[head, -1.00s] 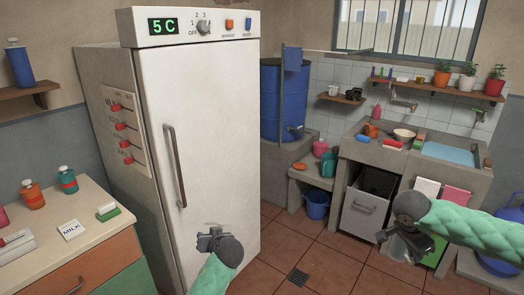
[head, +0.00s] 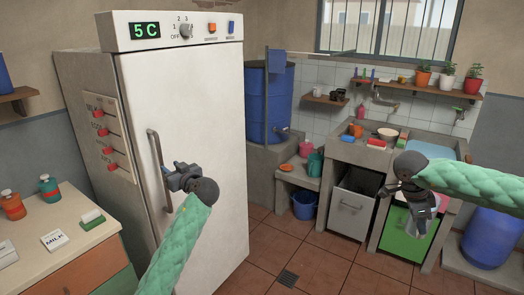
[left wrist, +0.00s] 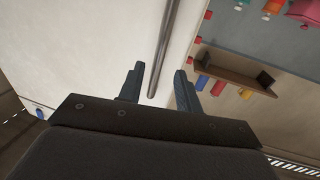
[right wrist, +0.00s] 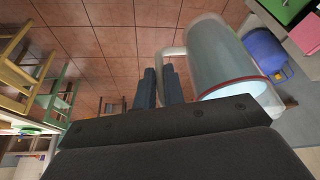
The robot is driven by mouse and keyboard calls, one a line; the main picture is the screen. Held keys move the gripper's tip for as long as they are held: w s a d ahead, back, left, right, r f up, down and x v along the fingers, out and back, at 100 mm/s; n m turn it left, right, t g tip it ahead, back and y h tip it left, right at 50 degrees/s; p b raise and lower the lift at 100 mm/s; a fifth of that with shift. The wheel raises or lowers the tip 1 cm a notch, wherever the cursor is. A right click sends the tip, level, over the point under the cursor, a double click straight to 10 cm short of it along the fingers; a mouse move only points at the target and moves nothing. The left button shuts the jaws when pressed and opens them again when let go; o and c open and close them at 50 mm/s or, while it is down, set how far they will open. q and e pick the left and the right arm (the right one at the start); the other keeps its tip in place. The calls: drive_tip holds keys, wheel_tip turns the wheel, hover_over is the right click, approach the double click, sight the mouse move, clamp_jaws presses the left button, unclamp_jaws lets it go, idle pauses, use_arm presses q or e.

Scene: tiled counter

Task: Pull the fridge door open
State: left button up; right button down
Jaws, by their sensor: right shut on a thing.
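The white fridge (head: 200,120) stands at the left with its door shut. Its long vertical grey handle (head: 154,160) is near the door's left edge. My left gripper (head: 168,177) is at the lower half of the handle. In the left wrist view, the open fingers (left wrist: 160,75) are on either side of the handle (left wrist: 163,45); I cannot tell whether they touch it. My right gripper (head: 384,190) is away to the right, shut on the handle of a translucent jug (head: 421,213). The jug (right wrist: 220,60) also shows in the right wrist view.
A blue barrel (head: 277,95) and a concrete sink unit (head: 345,150) stand at the back right. The tiled floor in front of the fridge is clear.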

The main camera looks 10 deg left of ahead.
sight(162, 160)
use_arm(q)
drive_tip(key=p+x, duration=0.2)
drive_tip(key=x, duration=0.6)
drive_tip(key=shift+w+a, duration=0.25)
drive_tip(key=shift+c, duration=0.3)
clamp_jaws()
